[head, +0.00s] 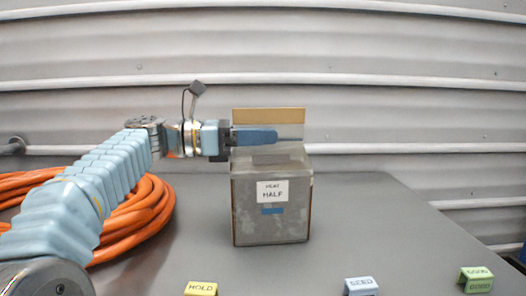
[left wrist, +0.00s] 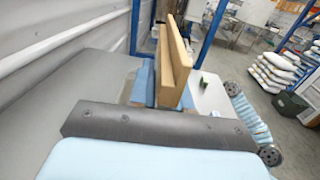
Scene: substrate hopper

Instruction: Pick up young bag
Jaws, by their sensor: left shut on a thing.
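My left gripper (head: 262,137) comes in from the left with its blue fingers above a grey box-like hopper (head: 242,215). It is shut on a flat tan panel (head: 268,115), whose upper part shows above the fingers. In the left wrist view the tan panel (left wrist: 177,62) stands upright between the blue fingers. The hopper front carries a white label (head: 272,191) reading HALF, with a smaller line above it, and a blue strip (head: 272,211). Nothing on the table is clearly marked as a young bag. My right gripper is not in view.
Coiled orange hose (head: 140,218) lies at the left of the grey table (head: 372,215). Yellow HOLD (head: 201,289), blue SEED (head: 361,286) and green (head: 476,279) tags stand along the front. The table right of the hopper is clear. White bags (left wrist: 280,68) are stacked in the background.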

